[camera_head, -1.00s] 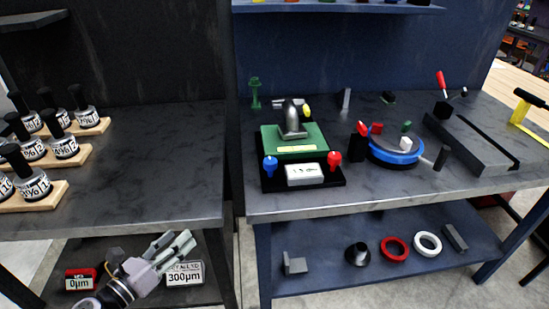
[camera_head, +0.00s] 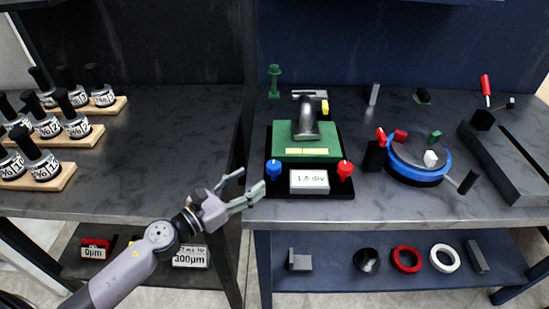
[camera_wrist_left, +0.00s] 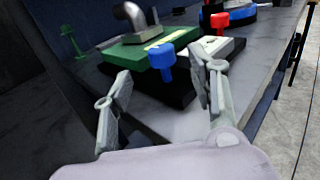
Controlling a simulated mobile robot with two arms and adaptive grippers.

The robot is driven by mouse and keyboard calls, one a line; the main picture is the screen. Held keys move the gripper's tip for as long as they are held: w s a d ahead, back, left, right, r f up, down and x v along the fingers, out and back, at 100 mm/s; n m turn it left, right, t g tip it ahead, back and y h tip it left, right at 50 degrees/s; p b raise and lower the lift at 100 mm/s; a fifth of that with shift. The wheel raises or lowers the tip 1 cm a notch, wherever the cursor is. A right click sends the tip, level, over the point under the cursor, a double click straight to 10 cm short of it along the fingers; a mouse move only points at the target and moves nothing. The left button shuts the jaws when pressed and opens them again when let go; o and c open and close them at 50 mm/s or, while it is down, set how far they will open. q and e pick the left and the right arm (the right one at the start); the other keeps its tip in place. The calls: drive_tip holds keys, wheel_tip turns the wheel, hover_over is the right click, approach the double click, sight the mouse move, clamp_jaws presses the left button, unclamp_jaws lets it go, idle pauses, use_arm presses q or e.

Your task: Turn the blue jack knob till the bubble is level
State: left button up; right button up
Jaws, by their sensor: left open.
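The blue jack knob (camera_head: 273,172) stands upright at the front left corner of the black base of the tilting positioner. A green plate (camera_head: 285,147) with a yellow strip lies on the base. A white readout (camera_head: 310,180) on the base shows about "1.8 div"; I cannot make out a bubble. A red knob (camera_head: 345,170) stands at the front right corner. My left gripper (camera_head: 250,185) is open and empty, just left of and in front of the blue knob. In the left wrist view the blue knob (camera_wrist_left: 162,60) shows beyond and between the open fingers (camera_wrist_left: 160,95), apart from them.
A round blue-rimmed device (camera_head: 449,166) stands right of the positioner. A long dark rail (camera_head: 505,160) lies further right. Wooden racks with bottles (camera_head: 48,180) stand on the left table. The lower shelf (camera_head: 330,276) holds rings and blocks. A gap separates the two tables.

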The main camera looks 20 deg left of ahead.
sight(269, 167)
use_arm(q)
drive_tip(key=x, duration=0.1)
drive_tip(key=p+x, duration=0.1)
drive_tip(key=x, duration=0.1)
drive_tip(key=shift+w+d+r, duration=0.15)
drive_tip(key=shift+w+r, duration=0.15)
drive_tip(key=shift+r, duration=0.05)
drive_tip(key=x, duration=0.3)
drive_tip(key=p+x, duration=0.1)
drive_tip(key=shift+w+d+f, duration=0.1)
drive_tip(key=shift+w+f, duration=0.05)
drive_tip(key=shift+f, duration=0.15)
drive_tip(key=shift+w+d, duration=0.15)
drive_tip(key=shift+w, duration=0.2)
drive_tip(key=shift+w+d, duration=0.15)
drive_tip(key=shift+d, duration=0.05)
drive_tip(key=shift+f, duration=0.1)
drive_tip(key=c, duration=1.2)
use_arm(e)
drive_tip(key=w+r, duration=0.2)
drive_tip(key=r, duration=0.1)
drive_tip(key=shift+w+d+r, duration=0.1)
drive_tip(key=shift+w+d, duration=0.15)
drive_tip(key=shift+d, duration=0.15)
use_arm(q)
drive_tip(key=shift+p, duration=0.3)
use_arm(e)
drive_tip(key=shift+r, duration=0.1)
